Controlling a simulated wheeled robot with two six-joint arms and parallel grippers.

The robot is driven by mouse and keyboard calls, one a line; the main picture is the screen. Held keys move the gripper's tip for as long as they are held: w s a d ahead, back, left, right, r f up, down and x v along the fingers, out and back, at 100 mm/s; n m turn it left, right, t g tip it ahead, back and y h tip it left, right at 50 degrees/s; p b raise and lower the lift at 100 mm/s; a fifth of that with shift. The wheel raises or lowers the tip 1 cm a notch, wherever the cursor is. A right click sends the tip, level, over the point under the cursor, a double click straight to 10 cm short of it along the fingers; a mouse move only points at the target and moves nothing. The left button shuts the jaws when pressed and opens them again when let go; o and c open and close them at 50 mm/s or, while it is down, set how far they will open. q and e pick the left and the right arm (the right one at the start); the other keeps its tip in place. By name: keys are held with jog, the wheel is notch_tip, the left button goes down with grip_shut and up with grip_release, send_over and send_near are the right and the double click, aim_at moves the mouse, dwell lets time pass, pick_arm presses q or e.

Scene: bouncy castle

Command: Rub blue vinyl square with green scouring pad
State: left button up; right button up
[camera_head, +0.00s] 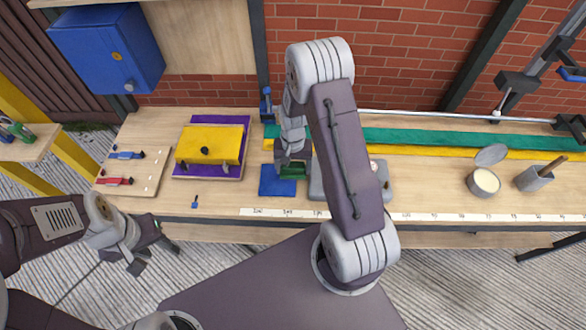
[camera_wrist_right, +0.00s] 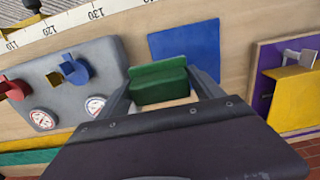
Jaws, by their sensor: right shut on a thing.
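The blue vinyl square (camera_head: 276,182) lies flat on the workbench, left of a grey panel. It also shows in the wrist view (camera_wrist_right: 188,48), with its near edge partly hidden by the pad. My right gripper (camera_head: 293,158) is shut on the green scouring pad (camera_wrist_right: 159,82), a block with a thicker lower part between the fingers. In the head view the pad (camera_head: 294,170) overlaps the square's far right edge. I cannot tell whether it touches the square. My left gripper (camera_head: 148,255) is open and empty, low in front of the bench.
A grey panel (camera_wrist_right: 60,70) with gauges and red and blue valves sits close beside the square. A yellow block on a purple mat (camera_head: 238,128) lies left. A measuring strip (camera_head: 440,217) runs along the front edge. An open tin (camera_head: 484,183) stands right.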

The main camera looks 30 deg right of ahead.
aim_at(293, 165)
notch_tip(293, 165, up, 3)
jog(key=shift+f+p, duration=0.1)
jog(key=shift+p, duration=0.9)
jog(key=shift+r, duration=0.3)
